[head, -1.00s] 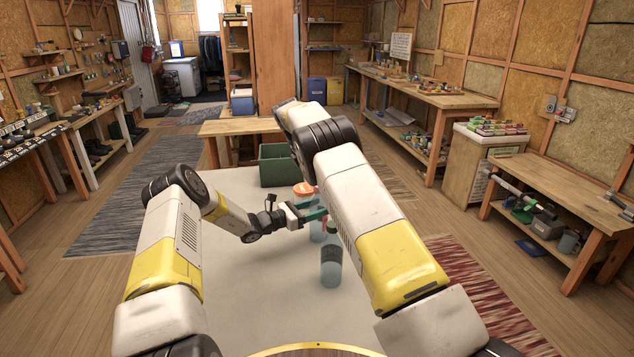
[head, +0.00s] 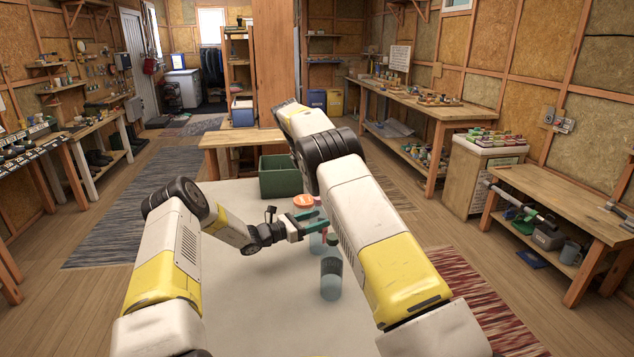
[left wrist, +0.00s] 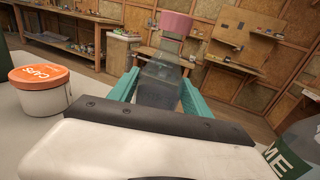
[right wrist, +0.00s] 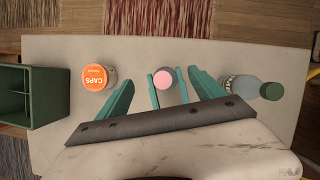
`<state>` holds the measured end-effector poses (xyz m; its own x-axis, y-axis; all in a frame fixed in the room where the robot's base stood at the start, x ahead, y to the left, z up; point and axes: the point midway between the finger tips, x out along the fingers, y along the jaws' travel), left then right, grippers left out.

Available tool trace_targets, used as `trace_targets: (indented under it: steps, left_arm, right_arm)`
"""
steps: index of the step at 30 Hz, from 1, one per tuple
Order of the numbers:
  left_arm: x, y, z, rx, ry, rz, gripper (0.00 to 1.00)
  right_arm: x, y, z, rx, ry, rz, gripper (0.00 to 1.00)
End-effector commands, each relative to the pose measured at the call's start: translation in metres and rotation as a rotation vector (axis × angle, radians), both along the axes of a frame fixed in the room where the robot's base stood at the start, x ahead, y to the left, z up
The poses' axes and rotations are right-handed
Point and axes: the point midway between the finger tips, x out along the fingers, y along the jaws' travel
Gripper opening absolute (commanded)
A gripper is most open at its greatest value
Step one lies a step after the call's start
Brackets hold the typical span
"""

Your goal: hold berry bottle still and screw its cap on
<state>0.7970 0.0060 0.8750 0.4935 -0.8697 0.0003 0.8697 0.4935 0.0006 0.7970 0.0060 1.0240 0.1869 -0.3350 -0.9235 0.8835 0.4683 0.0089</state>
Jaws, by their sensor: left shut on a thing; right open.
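The berry bottle (left wrist: 158,82) is a clear bottle with a pink cap (left wrist: 176,23) on its top. In the left wrist view it stands between the teal fingers of my left gripper (left wrist: 160,80), which is shut on it. The left gripper (head: 314,223) also shows in the head view, partly behind my right arm. In the right wrist view the pink cap (right wrist: 163,80) lies between the spread fingers of my right gripper (right wrist: 160,79), with gaps on both sides. I cannot tell how tightly the cap is seated. My right gripper is hidden in the head view.
A white tub with an orange CAPS lid (right wrist: 95,77) and a green bin (right wrist: 47,95) stand left of the bottle in the right wrist view. A second bottle with a dark green cap (right wrist: 270,91) stands to its right. The left part of the pale table (head: 215,310) is clear.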

Motion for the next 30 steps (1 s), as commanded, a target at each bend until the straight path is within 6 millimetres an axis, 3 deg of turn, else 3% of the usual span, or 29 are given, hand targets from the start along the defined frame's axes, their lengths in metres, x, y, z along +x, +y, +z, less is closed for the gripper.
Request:
trace_targets:
  steps: [9,13,28,29,30]
  left_arm:
    - [0.0,0.0,0.0,0.001,0.0,0.0,0.0]
    - [0.0,0.0,0.0,0.001,0.0,0.0,0.0]
    - [0.0,0.0,0.0,0.0,0.0,0.0,0.0]
    - [0.0,0.0,0.0,0.0,0.0,0.0,0.58]
    - [0.0,0.0,0.0,0.0,0.0,0.0,0.66]
  right_arm:
    - [-0.008,0.017,0.045,0.001,-0.005,0.002,0.78]
    - [-0.01,0.021,0.057,0.0,-0.003,0.001,0.78]
    - [-0.014,0.025,0.068,0.0,-0.001,0.0,0.78]
    - [-0.014,0.025,0.068,0.0,-0.001,0.0,0.78]
    - [-0.014,0.025,0.068,0.0,-0.001,0.0,0.78]
